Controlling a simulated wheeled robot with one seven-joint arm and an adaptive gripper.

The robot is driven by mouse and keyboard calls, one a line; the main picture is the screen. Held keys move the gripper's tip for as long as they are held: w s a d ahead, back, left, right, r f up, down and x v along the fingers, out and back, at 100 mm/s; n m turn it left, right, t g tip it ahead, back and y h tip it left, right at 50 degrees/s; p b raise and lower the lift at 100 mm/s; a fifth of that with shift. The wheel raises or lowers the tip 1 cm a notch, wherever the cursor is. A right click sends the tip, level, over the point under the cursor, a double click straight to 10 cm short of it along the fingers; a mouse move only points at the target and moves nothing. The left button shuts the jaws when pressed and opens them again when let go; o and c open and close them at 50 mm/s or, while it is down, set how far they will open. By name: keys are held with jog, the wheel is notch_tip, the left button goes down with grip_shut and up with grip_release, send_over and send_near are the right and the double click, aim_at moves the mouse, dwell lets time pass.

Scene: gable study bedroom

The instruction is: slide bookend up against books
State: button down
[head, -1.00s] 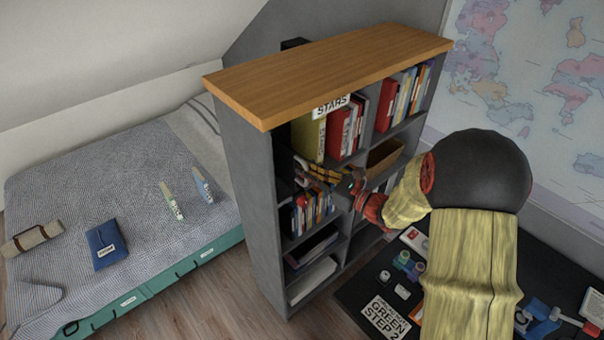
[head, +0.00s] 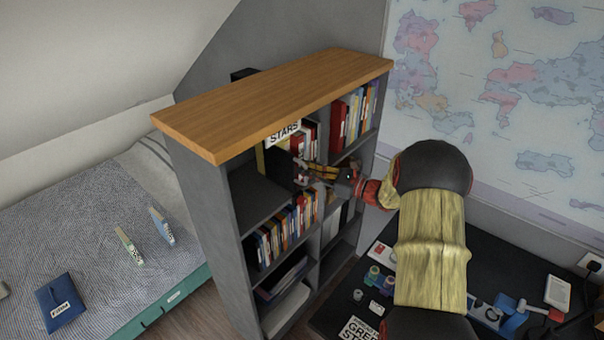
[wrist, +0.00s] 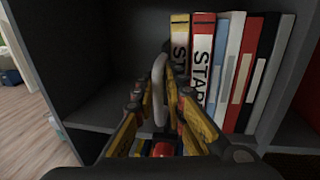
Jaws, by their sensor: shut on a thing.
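My gripper (head: 306,172) reaches into the upper left compartment of the bookcase (head: 218,215). In the wrist view its yellow fingers (wrist: 160,98) are shut on the bookend (wrist: 159,68), which shows as a thin, pale grey, upright arch. Just right of it stands the row of books: a yellow STARS binder (wrist: 180,45), a red STARS binder (wrist: 202,50), then several pale, red and dark spines. The bookend is close beside the yellow binder; I cannot tell if they touch. Its lower part is hidden by the fingers.
The compartment floor (wrist: 100,112) left of the bookend is bare. More books (head: 284,232) fill the shelf below. A dark desk (head: 340,305) with small items is at right, a bed (head: 95,260) at left.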

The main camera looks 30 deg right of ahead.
jog(key=c, duration=2)
grip_release()
jog(key=shift+c, duration=0.2)
jog(key=shift+o, duration=0.4)
jog(key=v, duration=1.2)
